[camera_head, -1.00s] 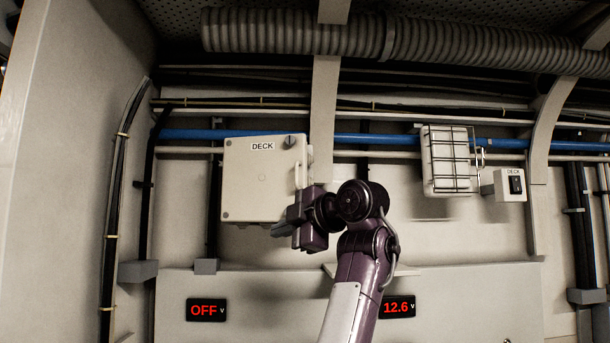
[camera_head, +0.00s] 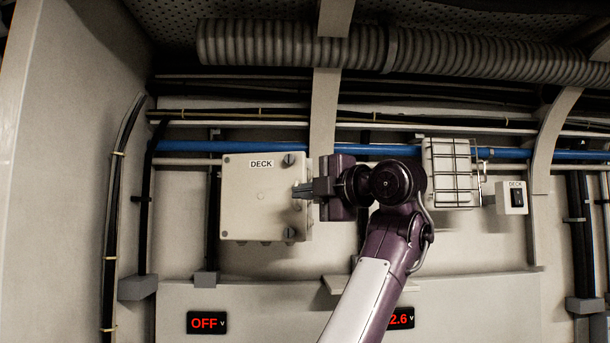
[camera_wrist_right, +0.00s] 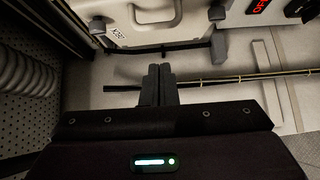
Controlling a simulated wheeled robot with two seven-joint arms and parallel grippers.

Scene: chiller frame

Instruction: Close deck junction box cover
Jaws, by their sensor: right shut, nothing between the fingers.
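The pale junction box cover (camera_head: 245,205), labelled DECK, faces me at left of centre in the head view. It lies across the box front; I cannot tell whether its edge is fully seated. Two dark knobs sit on its right side, one at the top (camera_head: 289,159) and one at the bottom (camera_head: 290,232). In the wrist view the cover's knobs and pale handle (camera_wrist_right: 155,20) show at the top. My right gripper (camera_head: 303,191) is shut and empty at the cover's right edge, overlapping the handle in the head view. Its fingers (camera_wrist_right: 158,85) are together in the wrist view. My left gripper is out of view.
A caged lamp (camera_head: 449,175) and a switch box (camera_head: 512,198) are on the wall to the right. A blue pipe (camera_head: 355,150) runs behind the box. A ribbed duct (camera_head: 290,43) crosses above. Voltage displays, one reading OFF (camera_head: 206,323), sit below.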

